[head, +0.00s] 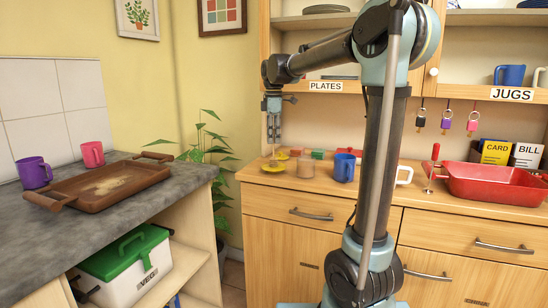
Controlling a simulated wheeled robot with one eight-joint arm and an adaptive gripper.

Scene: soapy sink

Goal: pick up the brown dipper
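My gripper (273,118) hangs down above the left end of the wooden counter in the head view. Its fingers are too small to tell whether they are open or shut. Below it a yellow dish (273,168) sits on the counter. A thin upright brownish shape (273,153) shows between the gripper and the dish; it may be the brown dipper, but it is too small to be sure. I cannot tell whether the gripper touches it.
A clear jar (306,167) and a blue mug (344,167) stand right of the dish. A red tray (497,185) is farther right. On the grey worktop (130,230) are a brown tray (75,203), a purple mug (34,173) and a pink mug (92,154). A plant (208,145) stands between the counters.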

